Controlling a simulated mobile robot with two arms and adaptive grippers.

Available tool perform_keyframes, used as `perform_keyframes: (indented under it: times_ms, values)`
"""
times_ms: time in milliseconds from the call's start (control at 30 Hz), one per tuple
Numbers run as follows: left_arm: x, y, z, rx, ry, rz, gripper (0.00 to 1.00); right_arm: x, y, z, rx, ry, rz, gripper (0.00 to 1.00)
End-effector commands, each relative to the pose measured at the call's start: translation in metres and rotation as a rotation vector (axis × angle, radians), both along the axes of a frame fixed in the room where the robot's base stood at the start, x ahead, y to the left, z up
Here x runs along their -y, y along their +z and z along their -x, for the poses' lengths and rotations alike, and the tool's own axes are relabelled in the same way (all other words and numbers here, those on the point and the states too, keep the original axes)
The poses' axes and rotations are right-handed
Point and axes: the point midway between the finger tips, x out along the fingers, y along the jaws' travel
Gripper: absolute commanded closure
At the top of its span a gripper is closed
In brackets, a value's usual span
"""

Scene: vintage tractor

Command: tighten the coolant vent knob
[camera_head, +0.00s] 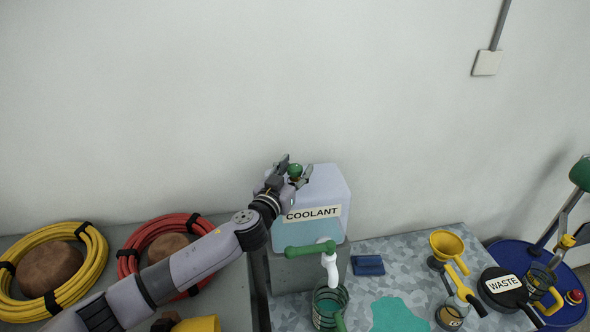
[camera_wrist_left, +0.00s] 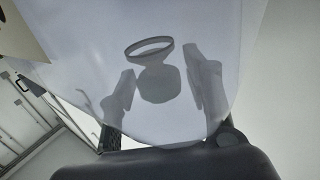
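The coolant container (camera_head: 338,187) is a pale translucent box labelled COOLANT, standing against the wall on a grey block. A small green knob (camera_head: 295,170) sits on its top; I take it as the vent knob. My left gripper (camera_head: 294,172) is at the container's top, its two fingers on either side of the knob. In the left wrist view, a grey round shape (camera_wrist_left: 159,85), probably the knob, lies between my left fingers (camera_wrist_left: 161,82), with gaps on both sides. A ring (camera_wrist_left: 149,47) shows above it. My right gripper is not in view.
Yellow (camera_head: 97,245) and red (camera_head: 127,262) hose coils lie left. A blue sponge (camera_head: 368,265), yellow funnel (camera_head: 446,243) and WASTE container (camera_head: 490,302) stand right.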

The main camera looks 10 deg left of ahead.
Motion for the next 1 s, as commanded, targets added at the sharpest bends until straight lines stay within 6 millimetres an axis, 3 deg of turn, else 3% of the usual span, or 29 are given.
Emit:
perform_keyframes:
  times_ms: [600, 1000]
  values:
    - [-0.0004, 0.0000, 0.0001, 0.000, 0.001, 0.000, 0.97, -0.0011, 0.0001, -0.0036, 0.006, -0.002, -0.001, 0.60]
    - [-0.0012, -0.0025, -0.0009, -0.006, -0.094, -0.004, 0.97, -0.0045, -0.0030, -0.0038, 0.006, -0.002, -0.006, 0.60]
